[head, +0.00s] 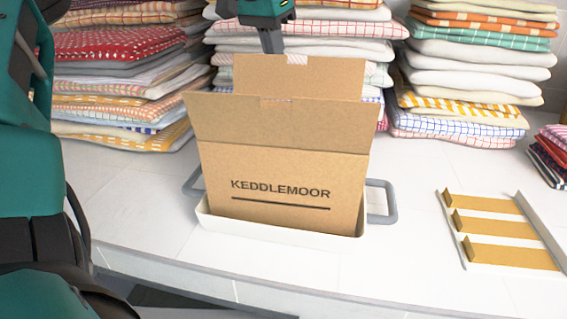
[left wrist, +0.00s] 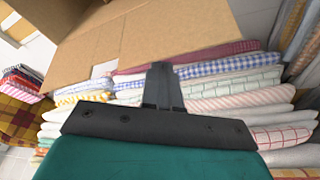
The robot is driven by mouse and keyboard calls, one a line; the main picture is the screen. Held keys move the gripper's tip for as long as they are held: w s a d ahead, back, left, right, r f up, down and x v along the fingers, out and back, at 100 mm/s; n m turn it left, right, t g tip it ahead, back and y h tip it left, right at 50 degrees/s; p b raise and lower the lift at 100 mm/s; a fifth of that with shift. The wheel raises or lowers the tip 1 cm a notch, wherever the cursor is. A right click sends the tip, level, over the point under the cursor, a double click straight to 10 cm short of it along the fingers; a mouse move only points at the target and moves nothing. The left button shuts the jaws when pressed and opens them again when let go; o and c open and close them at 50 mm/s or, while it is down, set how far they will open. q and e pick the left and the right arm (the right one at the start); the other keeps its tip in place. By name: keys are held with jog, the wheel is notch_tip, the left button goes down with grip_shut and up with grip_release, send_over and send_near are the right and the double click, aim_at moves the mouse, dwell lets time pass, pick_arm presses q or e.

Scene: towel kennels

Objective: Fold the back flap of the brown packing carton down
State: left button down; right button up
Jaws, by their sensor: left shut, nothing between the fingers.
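The brown packing carton (head: 283,188) stands upright in a shallow white tray, with KEDDLEMOOR printed on its front. Its front flap (head: 230,123) stands up and leans outward toward me. Its back flap (head: 330,76) stands up behind it. My left gripper (head: 272,48) is above and behind the back flap's top edge, fingers together and pointing down; nothing is held. In the left wrist view the shut fingers (left wrist: 160,70) are in front of towels, close to a brown carton flap (left wrist: 190,38); contact cannot be told. The carton's inside is hidden. My right gripper is not in view.
The white tray (head: 280,236) has grey handles on both sides. Tall stacks of folded towels (head: 110,75) stand behind, with another stack (head: 465,75) at the right. A white rack with yellow-brown strips (head: 490,228) lies at right. The white counter is clear around the tray.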

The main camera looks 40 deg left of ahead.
pick_arm(q)
jog(key=shift+s+d, duration=0.75)
jog(key=shift+s, duration=0.45)
jog(key=shift+s+d, duration=0.75)
jog(key=shift+s, duration=0.5)
jog(key=shift+s+d, duration=0.75)
jog(key=shift+s, duration=0.45)
jog(key=shift+f+b, duration=0.45)
jog(key=shift+f, duration=1.7)
jog(key=shift+r+p, duration=0.5)
jog(key=shift+r, duration=3.55)
